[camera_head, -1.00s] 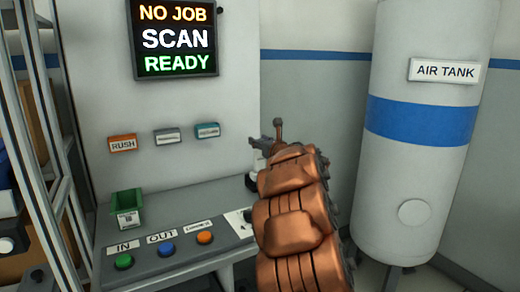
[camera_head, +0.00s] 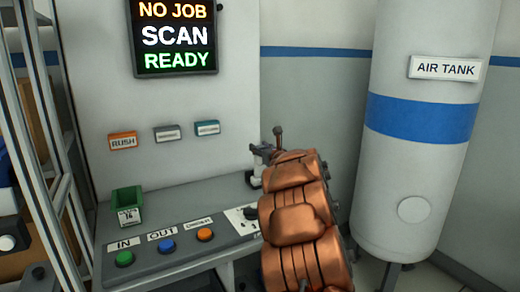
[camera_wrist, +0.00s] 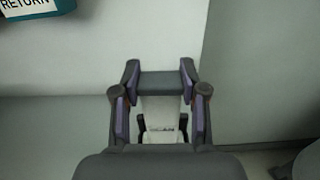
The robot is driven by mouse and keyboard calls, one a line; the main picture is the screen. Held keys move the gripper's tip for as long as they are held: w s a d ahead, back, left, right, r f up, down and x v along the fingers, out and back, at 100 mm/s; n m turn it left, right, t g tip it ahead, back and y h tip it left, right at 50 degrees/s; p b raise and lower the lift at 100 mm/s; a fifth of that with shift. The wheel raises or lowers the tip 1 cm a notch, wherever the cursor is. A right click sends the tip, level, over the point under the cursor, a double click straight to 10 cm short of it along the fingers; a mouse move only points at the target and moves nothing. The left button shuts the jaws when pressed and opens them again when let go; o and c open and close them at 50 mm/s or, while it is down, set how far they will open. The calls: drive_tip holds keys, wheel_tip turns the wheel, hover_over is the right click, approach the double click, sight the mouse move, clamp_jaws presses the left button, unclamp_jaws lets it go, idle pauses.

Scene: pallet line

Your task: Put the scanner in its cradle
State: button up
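My gripper (camera_wrist: 160,105) is shut on the scanner, whose dark grey bar-like part (camera_wrist: 160,84) spans between the two fingers in the wrist view. Below it is a pale upright part with a small label (camera_wrist: 165,132), flanked by two dark prongs that look like the cradle. Whether the scanner touches the cradle I cannot tell. In the head view my gripper (camera_head: 262,152) is over the right end of the desk, and my copper arm hides most of the scanner. A dark bit of the cradle (camera_head: 250,180) shows just below the gripper.
A sign screen (camera_head: 174,38) and small tags hang on the wall panel. The air tank (camera_head: 420,130) stands to the right of my arm. A metal rack is at left.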

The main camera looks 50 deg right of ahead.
drive_tip(key=o, duration=0.4)
drive_tip(key=shift+r, duration=0.1)
drive_tip(key=shift+s, duration=0.1)
drive_tip(key=b+v, duration=0.2)
drive_tip(key=v, duration=1)
idle(0.9)
